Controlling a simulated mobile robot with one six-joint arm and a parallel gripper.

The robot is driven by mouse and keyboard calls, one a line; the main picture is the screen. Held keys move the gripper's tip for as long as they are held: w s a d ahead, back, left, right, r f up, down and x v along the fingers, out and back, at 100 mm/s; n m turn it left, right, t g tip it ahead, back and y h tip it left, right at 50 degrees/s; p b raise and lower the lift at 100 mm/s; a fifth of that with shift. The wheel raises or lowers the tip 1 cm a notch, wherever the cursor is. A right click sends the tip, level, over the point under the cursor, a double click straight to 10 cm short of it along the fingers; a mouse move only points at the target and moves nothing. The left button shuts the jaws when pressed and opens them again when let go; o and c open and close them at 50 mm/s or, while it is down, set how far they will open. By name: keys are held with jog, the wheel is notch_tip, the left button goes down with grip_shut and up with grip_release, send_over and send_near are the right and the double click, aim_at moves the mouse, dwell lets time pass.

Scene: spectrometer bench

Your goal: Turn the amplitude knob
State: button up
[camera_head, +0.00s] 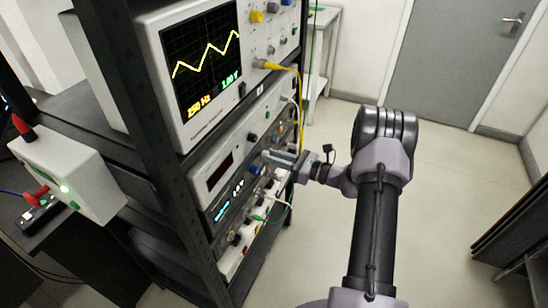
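My gripper (272,157) reaches in from the right, its fingers pointing left at the front panels of the instruments in the rack. The fingertips are close to the panels, and I cannot tell whether they touch a knob. The spacing of the fingers is too small to make out. A blue knob (254,167) shows just below and left of the fingertips, and a dark knob (252,138) shows above them. No label is readable, so I cannot tell which knob is the amplitude knob; it may be hidden behind the fingers.
A white box (72,176) stands left. Open floor (450,190) lies right.

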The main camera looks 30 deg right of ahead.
grip_shut()
jog(key=shift+m+p, duration=2.45)
jog(key=shift+m, duration=1.45)
jog(key=o, duration=0.6)
grip_release()
